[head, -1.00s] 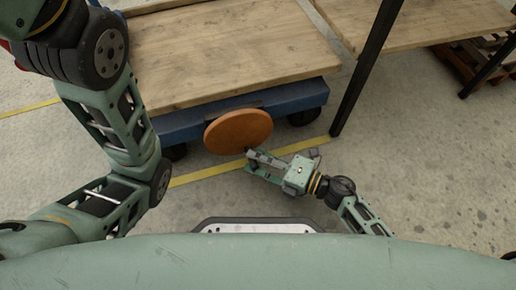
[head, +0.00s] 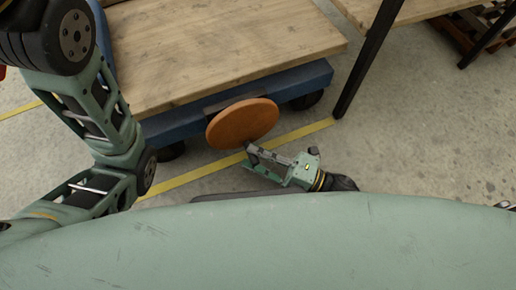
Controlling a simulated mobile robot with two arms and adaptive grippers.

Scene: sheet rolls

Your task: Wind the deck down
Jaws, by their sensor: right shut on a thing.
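An orange-brown round wheel (head: 242,123) sits at the near side of a blue wheeled cart (head: 322,77). The cart carries a wooden deck (head: 220,45). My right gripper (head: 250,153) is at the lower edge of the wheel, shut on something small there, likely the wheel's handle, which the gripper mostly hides. My left arm rises along the left side of the picture; its gripper is out of view.
A black table leg (head: 365,65) stands right of the cart, under another wooden top (head: 405,10). A yellow floor line (head: 195,174) runs under the cart's near side. Grey concrete floor (head: 430,140) is clear at the right. A wooden pallet (head: 470,32) lies at the back right.

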